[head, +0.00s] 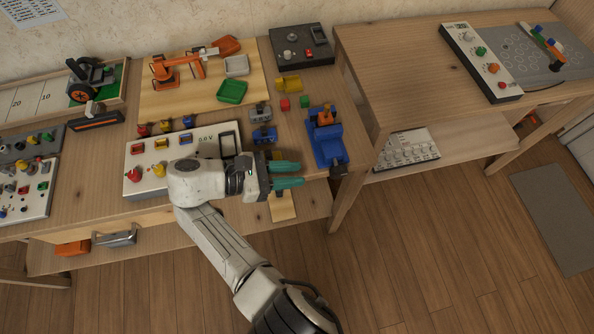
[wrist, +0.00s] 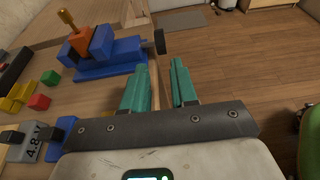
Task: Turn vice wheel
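The blue vice (head: 325,147) stands near the right end of the workbench, with an orange block (head: 326,116) in its jaws. Its dark wheel (head: 338,172) is at the vice's front end, by the bench's front edge. In the wrist view the vice (wrist: 115,55) is at the upper left and the wheel (wrist: 160,41) shows just beyond the fingertips. My gripper (head: 301,174) has teal fingers, spread apart and empty. It is left of the wheel in the head view, with a gap between. The fingers (wrist: 159,66) also show in the wrist view.
A control panel (head: 150,186) with a 0.0 V display lies under my arm. Small red (head: 285,103) and green (head: 304,101) cubes and a weight marked 4.8 (wrist: 32,145) are left of the vice. A higher table (head: 400,75) stands to the right. Floor in front is clear.

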